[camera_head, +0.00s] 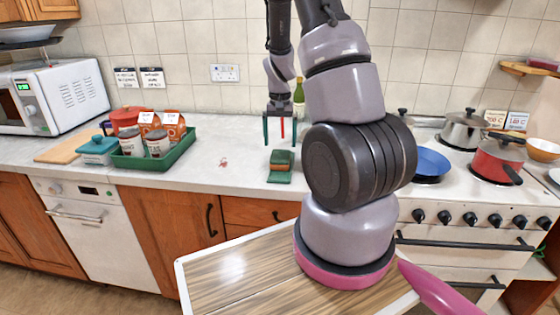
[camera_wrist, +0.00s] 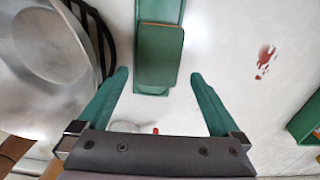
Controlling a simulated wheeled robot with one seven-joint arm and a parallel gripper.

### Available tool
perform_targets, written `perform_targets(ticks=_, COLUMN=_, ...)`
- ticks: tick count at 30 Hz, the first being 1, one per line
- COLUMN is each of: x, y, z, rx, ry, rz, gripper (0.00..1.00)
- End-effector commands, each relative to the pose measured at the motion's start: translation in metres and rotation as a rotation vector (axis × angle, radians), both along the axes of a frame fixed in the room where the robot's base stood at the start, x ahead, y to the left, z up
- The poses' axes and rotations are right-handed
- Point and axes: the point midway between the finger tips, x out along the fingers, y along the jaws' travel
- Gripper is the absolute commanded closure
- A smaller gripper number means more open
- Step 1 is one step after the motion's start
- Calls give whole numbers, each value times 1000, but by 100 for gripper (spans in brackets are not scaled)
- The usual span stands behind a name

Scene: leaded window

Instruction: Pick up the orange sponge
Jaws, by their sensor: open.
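A block with a green top and a thin orange-brown edge (camera_head: 283,157) lies on a small green dish (camera_head: 279,178) on the counter. It is the only thing here that looks like the sponge. In the wrist view, the block (camera_wrist: 159,55) lies flat on the dish (camera_wrist: 160,10), just beyond my fingertips and between their lines. My gripper (camera_head: 281,141) hangs fingers down over the counter by the block. In the wrist view, my gripper (camera_wrist: 159,75) is open, with nothing between its green fingers.
A green crate (camera_head: 180,158) with jars and packets stands left of the dish. A red stain (camera_head: 223,162) marks the counter between them. The hob, right of my arm, carries a blue pan (camera_head: 432,163), a steel pot (camera_head: 462,132) and a red pot (camera_head: 497,160).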

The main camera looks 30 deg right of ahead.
Motion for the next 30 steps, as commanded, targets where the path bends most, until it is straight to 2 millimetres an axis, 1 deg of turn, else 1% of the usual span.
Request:
perform_targets(ticks=5, x=-1, y=0, z=-13, rx=0, ry=2, rz=0, gripper=0)
perform_targets(ticks=9, x=-1, y=-1, z=-35, rx=1, ry=3, rz=-1, gripper=0)
perform_targets(ticks=13, x=-1, y=-1, z=-52, rx=1, ry=2, rz=0, gripper=0)
perform_targets(ticks=16, x=0, y=-1, z=-58, rx=0, ry=0, rz=1, gripper=0)
perform_targets(ticks=22, x=0, y=-1, z=-58, rx=0, ry=-1, rz=1, gripper=0)
perform_targets(ticks=23, x=0, y=-1, z=-58, rx=0, ry=-1, rz=1, gripper=4)
perform_targets(ticks=24, x=0, y=-1, z=-58, rx=0, ry=-1, rz=1, gripper=19)
perform_targets(ticks=26, x=0, y=-1, z=-58, rx=0, ry=-1, rz=1, gripper=42)
perform_targets(ticks=27, x=0, y=-1, z=-58, rx=0, ry=-1, rz=1, gripper=57)
perform_targets(ticks=28, x=0, y=-1, z=-58, rx=0, ry=-1, rz=1, gripper=69)
perform_targets(ticks=29, x=0, y=-1, z=-58, rx=0, ry=-1, rz=1, gripper=71)
perform_targets(ticks=30, x=0, y=-1, z=-58, rx=0, ry=-1, rz=1, gripper=71)
